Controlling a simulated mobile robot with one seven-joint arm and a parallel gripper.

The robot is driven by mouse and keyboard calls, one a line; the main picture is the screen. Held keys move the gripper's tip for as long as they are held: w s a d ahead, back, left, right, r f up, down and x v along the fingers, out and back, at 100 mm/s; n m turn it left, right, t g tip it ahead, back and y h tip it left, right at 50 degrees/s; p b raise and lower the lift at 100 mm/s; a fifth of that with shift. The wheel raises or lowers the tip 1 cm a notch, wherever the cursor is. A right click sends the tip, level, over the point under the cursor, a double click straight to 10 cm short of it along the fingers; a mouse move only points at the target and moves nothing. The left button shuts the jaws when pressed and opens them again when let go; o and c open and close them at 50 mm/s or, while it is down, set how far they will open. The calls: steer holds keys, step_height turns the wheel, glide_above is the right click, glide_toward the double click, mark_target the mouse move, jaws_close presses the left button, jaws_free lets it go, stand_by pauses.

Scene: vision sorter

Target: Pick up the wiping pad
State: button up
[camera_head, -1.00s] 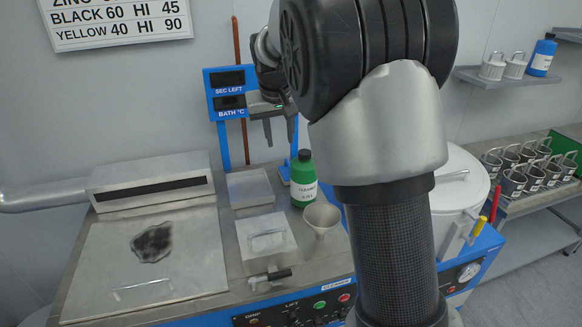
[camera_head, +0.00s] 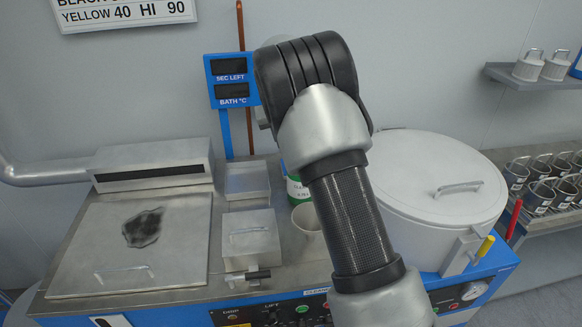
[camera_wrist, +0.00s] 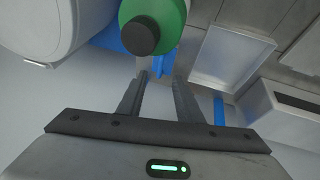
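I cannot make out a wiping pad for certain in either view. A dark, ragged-edged patch (camera_head: 144,228) lies on the flat metal lid (camera_head: 185,262) at the left in the head view; I cannot tell whether it is a stain or a cloth. My gripper (camera_wrist: 160,75) shows in the wrist view with its two fingers apart and nothing between them. A green bottle with a dark cap (camera_wrist: 140,36) is just beyond the fingertips, apart from them as far as I can see. In the head view my arm hides the gripper.
A small lidded metal box (camera_head: 250,243), a pale funnel (camera_head: 306,220) and the partly hidden green bottle (camera_head: 296,190) stand mid-bench. A large white lidded drum (camera_head: 425,180) stands right. A blue display post (camera_head: 231,85) rises behind. Metal cups (camera_head: 540,196) crowd the right shelf.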

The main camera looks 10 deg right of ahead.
steer(key=shift+w+p+x, duration=0.15)
steer(key=shift+p+x, duration=0.35)
steer(key=shift+x, duration=2.7)
steer(key=shift+w+p+x, duration=0.2)
steer(key=shift+p+x, duration=0.3)
steer(key=shift+x, duration=2.65)
steer(key=shift+a+r, duration=0.1)
steer(key=shift+a, duration=0.1)
jaws_close()
